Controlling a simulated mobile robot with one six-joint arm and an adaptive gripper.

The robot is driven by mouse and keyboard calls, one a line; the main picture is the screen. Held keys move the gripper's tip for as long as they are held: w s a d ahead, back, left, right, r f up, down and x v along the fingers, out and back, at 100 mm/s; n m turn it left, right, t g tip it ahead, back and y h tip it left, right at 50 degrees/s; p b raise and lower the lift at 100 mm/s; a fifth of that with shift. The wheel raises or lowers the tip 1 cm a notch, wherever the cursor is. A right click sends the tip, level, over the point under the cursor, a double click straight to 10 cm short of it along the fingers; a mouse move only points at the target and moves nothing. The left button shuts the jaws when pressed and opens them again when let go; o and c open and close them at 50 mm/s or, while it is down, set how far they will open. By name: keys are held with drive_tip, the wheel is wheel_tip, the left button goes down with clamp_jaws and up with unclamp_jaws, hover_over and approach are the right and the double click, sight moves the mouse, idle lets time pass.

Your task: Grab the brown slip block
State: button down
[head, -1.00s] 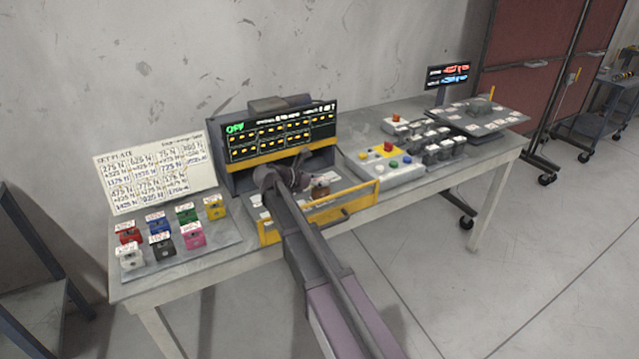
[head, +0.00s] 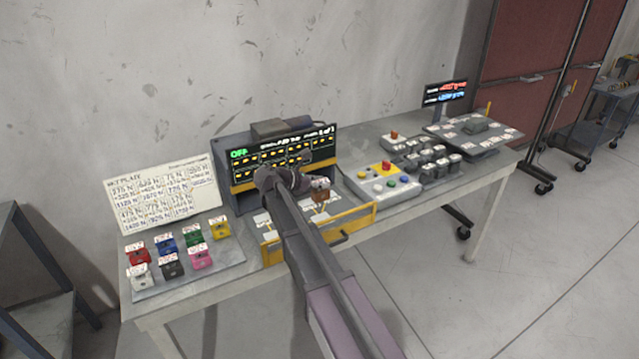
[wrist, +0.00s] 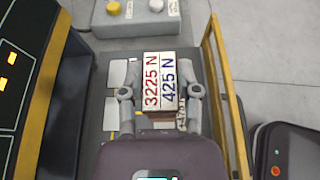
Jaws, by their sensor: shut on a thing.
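The brown slip block (head: 321,194) is held up above the floor of the yellow-framed bay in the head view. In the wrist view the block (wrist: 158,118) shows mostly its white top label, reading 3225 N and 425 N, with a strip of brown below it. My gripper (wrist: 160,92) is shut on the block, one finger at its left side and one at its right. In the head view my gripper (head: 310,182) is partly hidden by my own arm.
The machine's display (head: 285,155) stands behind the bay, and its yellow front rail (head: 350,220) runs in front. A button box (head: 385,182) is to the right. Several coloured blocks sit on a tray (head: 225,258) at left, below a set plate sign (head: 160,198).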

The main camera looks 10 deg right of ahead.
drive_tip(key=shift+r+p, duration=0.65)
drive_tip(key=shift+r, duration=0.35)
drive_tip(key=shift+r, duration=0.1)
